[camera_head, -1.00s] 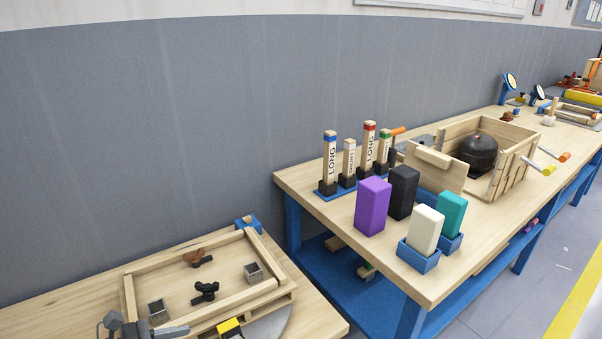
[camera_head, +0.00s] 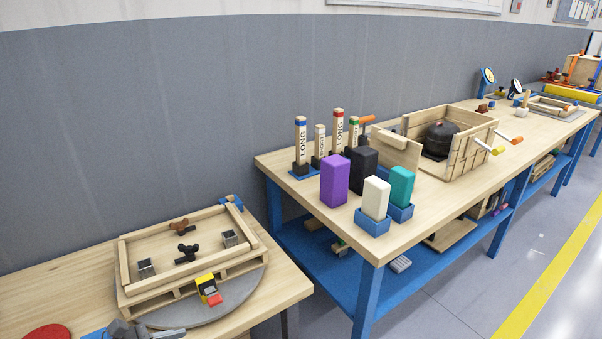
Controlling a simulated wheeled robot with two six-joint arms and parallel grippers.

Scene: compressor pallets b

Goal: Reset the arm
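What looks like my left gripper (camera_head: 160,332), grey, shows only in part at the bottom left edge of the head view. It is in front of the near edge of the wooden pallet frame (camera_head: 128,291), apart from the yellow, black and red piece (camera_head: 208,289) to its right. Its fingers are cut off by the picture edge, so I cannot tell whether it is open or shut, and I see nothing held in it. My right gripper is not in view.
The pallet frame lies on a round grey plate (camera_head: 240,300) on the near table. A second table (camera_head: 440,198) on the right carries purple (camera_head: 334,182), black, white and teal blocks, labelled posts and a wooden crate (camera_head: 470,160) holding a dark compressor (camera_head: 439,139). Floor is open at right.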

